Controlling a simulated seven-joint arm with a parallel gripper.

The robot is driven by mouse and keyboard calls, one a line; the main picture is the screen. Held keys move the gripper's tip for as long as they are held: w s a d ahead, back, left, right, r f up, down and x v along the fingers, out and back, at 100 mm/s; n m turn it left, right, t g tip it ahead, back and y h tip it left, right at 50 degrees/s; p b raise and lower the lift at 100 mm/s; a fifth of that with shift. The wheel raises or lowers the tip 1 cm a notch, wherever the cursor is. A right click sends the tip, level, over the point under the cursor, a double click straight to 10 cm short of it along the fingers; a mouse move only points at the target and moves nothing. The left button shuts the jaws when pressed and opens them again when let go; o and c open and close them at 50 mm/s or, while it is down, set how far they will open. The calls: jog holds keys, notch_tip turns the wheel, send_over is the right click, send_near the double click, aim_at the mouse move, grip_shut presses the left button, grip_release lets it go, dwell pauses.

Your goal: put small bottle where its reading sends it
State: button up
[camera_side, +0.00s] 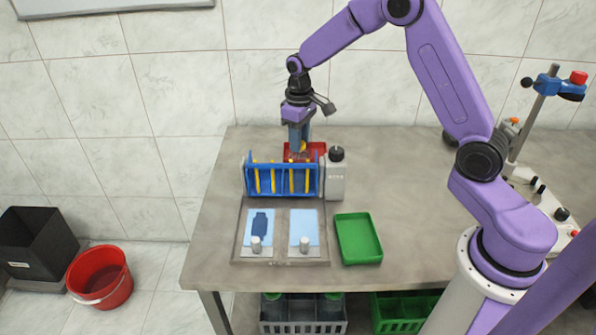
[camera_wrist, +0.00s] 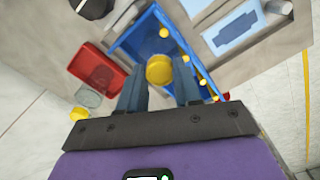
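My gripper (camera_side: 299,146) points down just behind the blue rack (camera_side: 283,182). In the wrist view, a round yellow cap (camera_wrist: 160,70) fills the gap between my fingers (camera_wrist: 160,84); what is under it is hidden. It looks larger than the yellow pieces in the rack. A grey device with a black knob (camera_side: 336,176) stands right of the rack. No reading can be made out.
In front of the rack, a grey board (camera_side: 282,215) carries two light-blue cards, the left with a dark bottle shape (camera_side: 260,221). A green tray (camera_side: 358,238) lies to its right. A red bucket (camera_side: 100,275) and black bin (camera_side: 35,245) stand on the floor. The table's right-middle is clear.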

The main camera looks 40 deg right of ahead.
jog(key=shift+w+d+r, duration=0.15)
jog(key=shift+r, duration=0.15)
jog(key=shift+r, duration=6.45)
